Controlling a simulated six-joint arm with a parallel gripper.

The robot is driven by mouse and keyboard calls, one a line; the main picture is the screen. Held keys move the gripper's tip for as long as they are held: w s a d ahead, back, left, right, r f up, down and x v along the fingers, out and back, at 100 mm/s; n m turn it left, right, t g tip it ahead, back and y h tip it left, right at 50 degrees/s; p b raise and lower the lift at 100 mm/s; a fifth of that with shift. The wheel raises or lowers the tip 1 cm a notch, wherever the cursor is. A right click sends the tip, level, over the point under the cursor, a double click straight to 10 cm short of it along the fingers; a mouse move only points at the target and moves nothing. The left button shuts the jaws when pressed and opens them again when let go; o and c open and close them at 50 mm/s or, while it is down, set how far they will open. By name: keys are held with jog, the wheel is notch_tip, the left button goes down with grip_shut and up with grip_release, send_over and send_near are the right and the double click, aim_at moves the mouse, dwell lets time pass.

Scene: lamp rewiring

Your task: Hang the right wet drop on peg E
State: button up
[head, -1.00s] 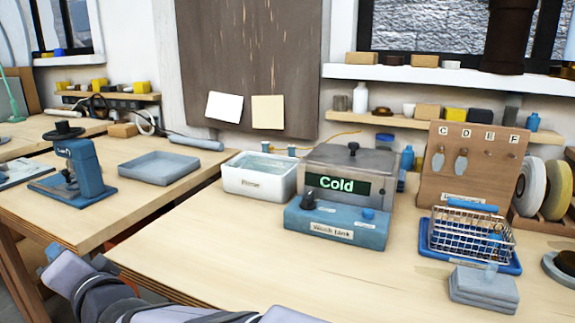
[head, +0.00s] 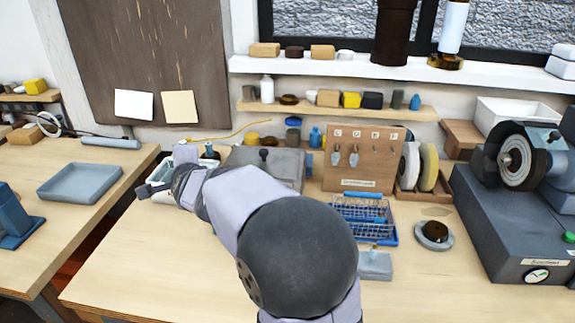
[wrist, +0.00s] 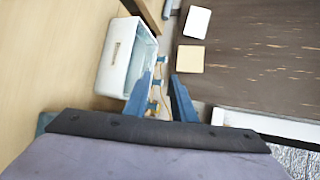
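The wooden peg board (head: 378,170) stands at the back with pegs lettered C to F. A pale drop (head: 335,158) hangs under C and another drop (head: 354,159) under D. Peg E (head: 373,150) looks bare. The wire basket (head: 362,212) sits on a blue tray (head: 391,238) before the board; I cannot make out any drops in it. My gripper (head: 148,190) is at the left, by the white rinse tub. In the wrist view its two blue fingers (wrist: 161,90) are apart with nothing between them, beside the rinse tub (wrist: 113,58).
A grey block-like stack (head: 375,266) lies before the basket. A round dark-topped dish (head: 434,236) and a grinding machine (head: 515,225) are to the right.

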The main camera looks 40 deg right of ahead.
jog(key=s+d+r+m+g+h+p, duration=0.1)
jog(key=s+d+m+p, duration=0.1)
jog(key=d, duration=0.4)
jog(key=s+d+r+m+g+h+p, duration=0.1)
jog(key=d+r+m+p, duration=0.1)
jog(key=d, duration=0.4)
jog(key=s+d+r+m+h+p, duration=0.1)
jog(key=s+d+r+m+p, duration=0.1)
jog(key=d+p, duration=0.2)
jog(key=shift+s+d+r+m+g, duration=0.15)
jog(key=shift+d+m+g, duration=0.05)
jog(key=shift+d, duration=0.5)
jog(key=shift+s+d+r+m+g, duration=0.1)
jog(key=shift+s+d+m+g, duration=0.1)
jog(key=shift+d, duration=0.5)
jog(key=s+d+r+m+g+h+p, duration=0.1)
jog(key=s+d+r+m+p, duration=0.1)
jog(key=s+d+m+p, duration=0.3)
jog(key=s+d+r+g+h+p, duration=0.1)
jog(key=s+d+r+p, duration=0.15)
jog(key=d, duration=0.35)
jog(key=m+g+y+p, duration=0.3)
jog(key=m+g+p, duration=0.15)
jog(key=m, duration=0.65)
send_near(381, 219)
jog(key=shift+d+f, duration=0.15)
jog(key=shift+d, duration=0.05)
jog(key=shift+b+x, duration=2.2)
jog(key=shift+x, duration=1.75)
jog(key=shift+a, duration=0.1)
